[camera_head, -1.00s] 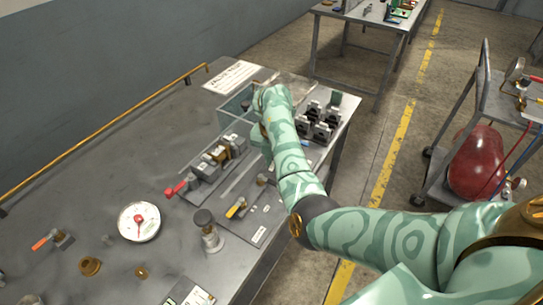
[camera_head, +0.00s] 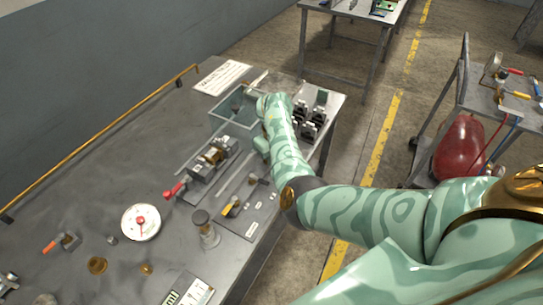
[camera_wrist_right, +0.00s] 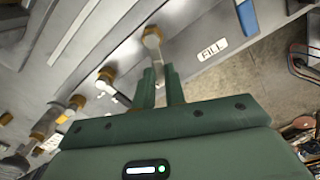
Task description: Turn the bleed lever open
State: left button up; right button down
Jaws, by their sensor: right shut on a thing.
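In the right wrist view my right gripper (camera_wrist_right: 160,88) is shut on the narrow grey handle of a lever. The lever's brass pivot (camera_wrist_right: 152,38) shows just beyond the fingertips, beside a label reading FILL (camera_wrist_right: 213,48). I cannot read a bleed label, so I cannot tell whether this is the bleed lever. A second brass-mounted lever (camera_wrist_right: 105,78) with a pale handle is at left, and a yellow-handled lever (camera_wrist_right: 42,126) is farther left. The yellow lever also shows in the head view (camera_head: 230,208); there my right forearm hides the gripper. My left gripper is out of view.
Several black clamps (camera_head: 308,122) stand right of my forearm. A cart with a red tank (camera_head: 468,150) is at right.

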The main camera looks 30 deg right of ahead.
jog(key=n, duration=0.1)
jog(key=d+n+p, duration=0.1)
jog(key=n, duration=0.2)
jog(key=shift+w+d+n, duration=0.25)
jog(key=shift+n, duration=0.15)
jog(key=shift+p, duration=0.3)
jog(key=c, duration=1.5)
grip_release()
jog(key=shift+o, duration=0.2)
notch_tip(320, 180, up, 16)
jog(key=p, duration=0.6)
jog(key=shift+r, duration=0.15)
